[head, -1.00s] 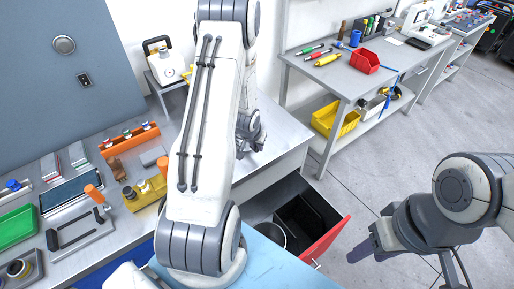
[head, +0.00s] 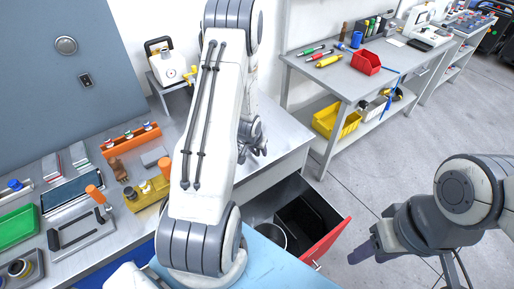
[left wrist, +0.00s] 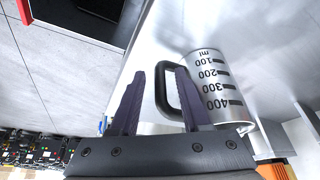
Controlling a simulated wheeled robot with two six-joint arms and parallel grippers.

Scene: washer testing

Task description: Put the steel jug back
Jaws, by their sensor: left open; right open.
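The steel jug (left wrist: 220,88) shows in the left wrist view, with a black scale in ml on its side and a black loop handle (left wrist: 160,92). The outer bar of the handle appears between the fingers of my open left gripper (left wrist: 161,72), and the right-hand finger overlaps the loop. I cannot tell whether they touch. In the head view my left gripper (head: 254,138) is at the bench's right part, and the jug is not clearly visible behind my arm. My right gripper (head: 366,252) is open and empty over the floor at right.
An open drawer (head: 326,243) with a red front holds a black bin (head: 300,218) and a round metal vessel (head: 271,236). The bench's left side is crowded with a green tray (head: 16,226), an orange rack (head: 130,141) and tools. A side table (head: 300,62) stands behind.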

